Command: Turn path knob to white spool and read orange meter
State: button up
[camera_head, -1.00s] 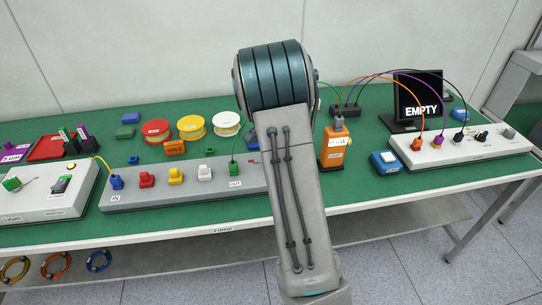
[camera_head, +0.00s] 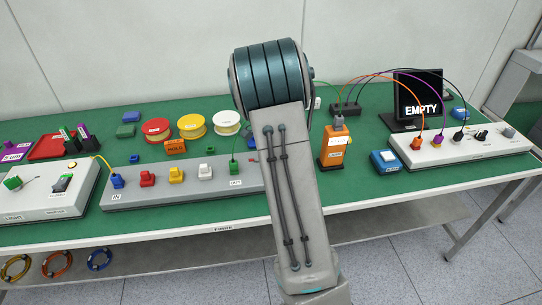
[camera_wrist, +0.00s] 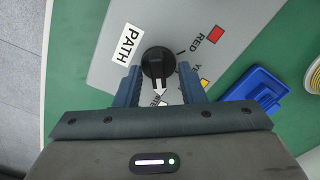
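The black path knob (camera_wrist: 158,62) sits on a grey panel beside a PATH label (camera_wrist: 125,43) in the wrist view. Its white-marked pointer points down the picture toward a partly hidden label. My gripper (camera_wrist: 160,68) is open, with its blue fingers on either side of the knob; contact is not clear. In the head view my arm hides the gripper and knob. The white spool (camera_head: 226,122) stands right of the yellow (camera_head: 192,124) and red (camera_head: 157,129) spools. The orange meter (camera_head: 335,150) stands upright right of my arm; its small display is unreadable.
A grey panel (camera_head: 135,198) with coloured connectors lies along the front edge. A blue block (camera_head: 385,161), a white panel (camera_head: 480,150) and a monitor (camera_head: 418,88) reading EMPTY are at the right. Cables arch over from a black box (camera_head: 345,109).

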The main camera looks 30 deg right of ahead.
notch_tip(320, 180, up, 14)
jog(key=shift+f, duration=0.15)
dwell(0.6)
dwell(0.3)
jog(key=s+a+n+t, duration=0.1)
jog(key=s+a+n, duration=0.6)
jog(key=s, duration=0.6)
jog(key=s+a+n+t, duration=0.1)
jog(key=s+a+n, duration=0.6)
jog(key=s, duration=0.5)
jog(key=shift+s+a+f+t, duration=0.2)
jog(key=shift+s+a+t, duration=0.2)
jog(key=shift+a, duration=0.55)
